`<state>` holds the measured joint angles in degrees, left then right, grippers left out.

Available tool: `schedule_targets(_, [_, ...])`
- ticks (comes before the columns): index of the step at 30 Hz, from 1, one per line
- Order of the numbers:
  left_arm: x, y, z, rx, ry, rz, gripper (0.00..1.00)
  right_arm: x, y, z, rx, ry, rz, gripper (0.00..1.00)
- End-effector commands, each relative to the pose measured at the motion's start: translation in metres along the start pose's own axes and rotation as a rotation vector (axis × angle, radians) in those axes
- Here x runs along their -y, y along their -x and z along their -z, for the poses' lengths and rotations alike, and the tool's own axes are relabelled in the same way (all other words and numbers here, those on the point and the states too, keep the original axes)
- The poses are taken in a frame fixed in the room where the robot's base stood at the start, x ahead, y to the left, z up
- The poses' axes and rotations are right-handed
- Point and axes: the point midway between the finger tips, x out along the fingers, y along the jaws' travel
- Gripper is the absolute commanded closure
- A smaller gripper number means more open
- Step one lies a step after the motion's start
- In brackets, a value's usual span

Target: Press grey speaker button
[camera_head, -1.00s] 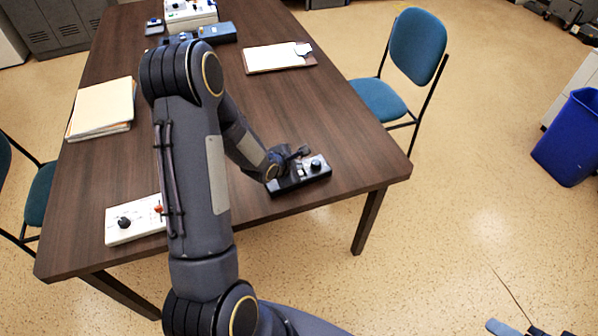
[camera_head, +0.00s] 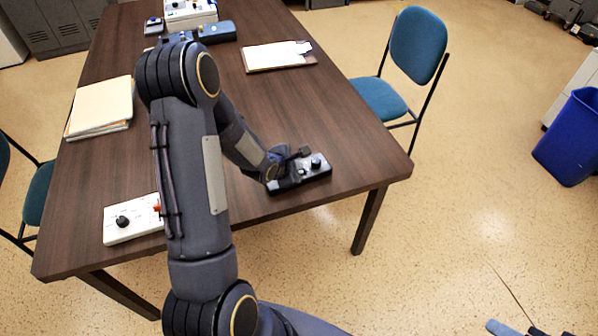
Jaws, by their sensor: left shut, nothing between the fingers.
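A black device (camera_head: 318,176) with a light top panel and a dark knob lies near the right front corner of the table. My left gripper (camera_head: 298,160) is over the left part of this device, shut and empty. The gripper and wrist cover much of the panel, so I cannot make out a grey button or tell whether the fingertips touch it. A white control box (camera_head: 118,233) with a black knob and a red part is at the front left, partly behind my left arm. I cannot tell from here which device is the speaker.
The brown table (camera_head: 290,110) has folders (camera_head: 100,105) at left, a clipboard (camera_head: 277,57) at the back and more devices (camera_head: 190,14) at the far end. A teal chair (camera_head: 415,50) stands at the right; a blue bin (camera_head: 572,140) is farther right. The table's middle right is clear.

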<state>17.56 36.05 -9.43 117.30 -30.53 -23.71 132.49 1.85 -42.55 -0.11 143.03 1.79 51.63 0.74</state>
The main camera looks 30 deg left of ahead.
Motion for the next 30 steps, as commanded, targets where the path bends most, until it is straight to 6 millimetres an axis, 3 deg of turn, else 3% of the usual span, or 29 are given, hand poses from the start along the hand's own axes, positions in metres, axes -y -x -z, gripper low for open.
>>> schedule_targets(30, [0.0015,-0.0021,0.0023,-0.002,0.001,0.0,1.0,-0.0014,-0.0031,-0.0016,0.0,0.0,0.0,0.51])
